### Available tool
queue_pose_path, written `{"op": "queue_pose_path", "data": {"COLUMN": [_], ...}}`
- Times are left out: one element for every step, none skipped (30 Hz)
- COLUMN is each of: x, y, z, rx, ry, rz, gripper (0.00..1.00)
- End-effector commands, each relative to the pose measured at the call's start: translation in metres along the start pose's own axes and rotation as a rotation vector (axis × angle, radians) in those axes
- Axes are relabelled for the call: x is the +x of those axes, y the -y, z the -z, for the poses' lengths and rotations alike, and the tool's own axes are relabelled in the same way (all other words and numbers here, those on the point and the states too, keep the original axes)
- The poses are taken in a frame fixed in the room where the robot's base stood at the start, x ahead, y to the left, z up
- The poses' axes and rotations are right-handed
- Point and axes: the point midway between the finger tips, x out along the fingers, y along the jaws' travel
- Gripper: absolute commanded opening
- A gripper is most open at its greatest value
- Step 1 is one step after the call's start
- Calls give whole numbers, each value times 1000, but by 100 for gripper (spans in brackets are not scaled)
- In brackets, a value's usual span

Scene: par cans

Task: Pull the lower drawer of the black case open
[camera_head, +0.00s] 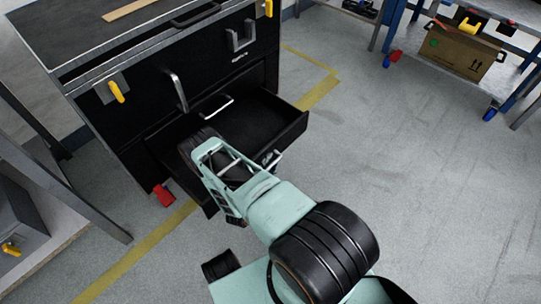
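The black case (137,118) stands at the upper left, with a flat dark top. Its lower drawer (291,130) is pulled out toward me, and part of its dark inside shows. A small part of a pale handle (273,160) shows on the drawer's front, beside my arm. My gripper (196,141) is at the far end of my teal arm, over the left part of the drawer. The arm hides the left part of the drawer and its front. Whether the fingers are open, shut or touching the drawer is not clear.
A shelf with a cardboard box (459,52) stands at the upper right. A grey metal frame (62,190) stands at the left. Yellow tape (140,250) marks the floor. The grey floor (420,170) to the right is clear.

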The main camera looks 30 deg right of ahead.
Motion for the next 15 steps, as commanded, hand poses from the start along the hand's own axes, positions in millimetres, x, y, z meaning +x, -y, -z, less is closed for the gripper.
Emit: {"op": "queue_pose_path", "data": {"x": [-1,-2,-4,-5,-6,-7,-8,-9,-10,-11,-12,-13,-14,-14,-15], "y": [12,17,24,28,34,39,43,46,50,53,56,59,61,63,65], "z": [5,7,11,14,17,20,22,25,28,30,32,34,35,37,38], "rx": [1,1,1,2,3,3,3,2,2,1,2,1,1,1,1], "ry": [-3,-3,-4,-4,-5,-5,-5,-4,-4,-4,-4,-4,-4,-4,-4], "rz": [9,10,12,13,16,16,15,14,13,12,12,11,11,10,10], "gripper": [29,29,29,29,29,29,29,29,29,29,29,29,29,29,29]}}
